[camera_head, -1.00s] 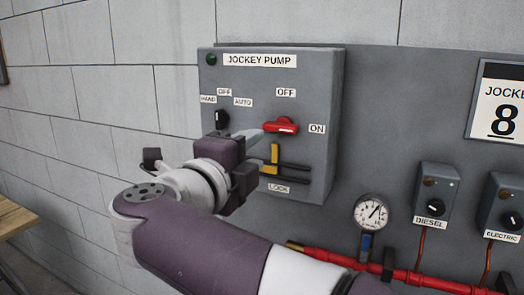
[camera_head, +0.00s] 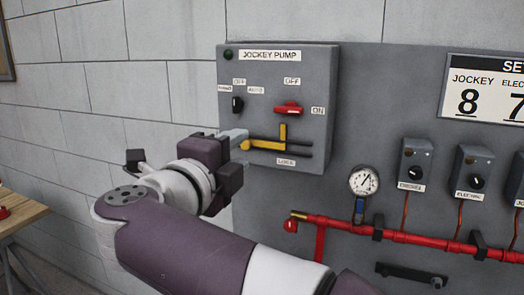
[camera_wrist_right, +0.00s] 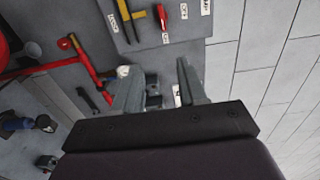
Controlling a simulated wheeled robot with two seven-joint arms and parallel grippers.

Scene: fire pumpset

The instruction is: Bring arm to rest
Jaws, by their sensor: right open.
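My right gripper (camera_head: 238,138) is open and empty at the left edge of the grey jockey pump box (camera_head: 310,75). In the head view its fingers overlap the box's lower left, close to the left end of the yellow lock lever (camera_head: 265,144); I cannot tell whether they touch it. The right wrist view shows the two fingers (camera_wrist_right: 157,78) spread apart with nothing between them. The red switch handle (camera_head: 288,107) lies horizontally, and a black selector knob (camera_head: 237,104) sits left of it. My left gripper is not in view.
A pressure gauge (camera_head: 363,181) and a red pipe (camera_head: 400,237) are at the lower right. Diesel (camera_head: 415,162) and electric (camera_head: 472,168) switch boxes hang on the panel. A wooden table (camera_head: 22,212) stands at the far left, before a grey block wall (camera_head: 90,75).

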